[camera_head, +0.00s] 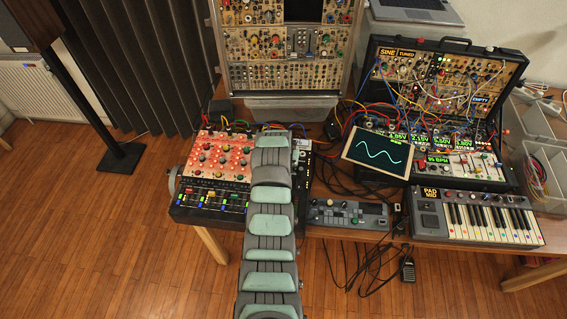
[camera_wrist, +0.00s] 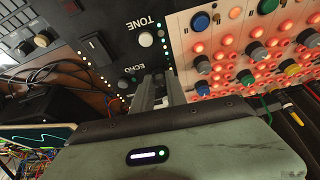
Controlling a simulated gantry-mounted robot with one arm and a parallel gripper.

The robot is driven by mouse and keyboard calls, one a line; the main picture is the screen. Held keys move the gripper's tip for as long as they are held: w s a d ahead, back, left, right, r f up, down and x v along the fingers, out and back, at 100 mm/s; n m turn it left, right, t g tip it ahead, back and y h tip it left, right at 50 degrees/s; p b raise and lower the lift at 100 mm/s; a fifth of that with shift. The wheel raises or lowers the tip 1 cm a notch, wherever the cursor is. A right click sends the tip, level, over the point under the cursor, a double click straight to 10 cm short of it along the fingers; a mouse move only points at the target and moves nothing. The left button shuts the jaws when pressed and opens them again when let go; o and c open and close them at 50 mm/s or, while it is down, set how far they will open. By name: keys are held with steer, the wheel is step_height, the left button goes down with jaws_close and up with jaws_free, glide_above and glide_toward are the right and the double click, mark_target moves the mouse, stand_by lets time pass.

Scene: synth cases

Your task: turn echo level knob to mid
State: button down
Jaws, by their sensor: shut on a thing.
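My gripper (camera_wrist: 161,80) shows in the wrist view with its two grey fingers close together, shut on the echo level knob beside the ECHO label (camera_wrist: 127,73). The fingers hide most of this knob, so its pointer setting cannot be read. The label reads upside down here. A pale TONE knob (camera_wrist: 145,40) stands on the same black panel, just above the fingers in the picture and apart from them. In the head view my arm covers the gripper and the echo knob.
A red-lit panel with coloured knobs (camera_head: 216,157) lies left of my arm and close to the fingers. A tilted waveform screen (camera_head: 378,152), a small keyboard (camera_head: 478,218) and a cable-filled synth case (camera_head: 440,85) stand to the right. Loose cables cross the table.

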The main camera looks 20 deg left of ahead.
steer(key=shift+a+m+h+b, duration=0.1)
steer(key=shift+m+h+b, duration=0.35)
steer(key=shift+m, duration=0.65)
steer(key=c, duration=1.3)
jaws_free()
steer(key=shift+c, duration=0.2)
steer(key=shift+r, duration=0.15)
steer(key=v, duration=1)
steer(key=shift+s+r, duration=0.2)
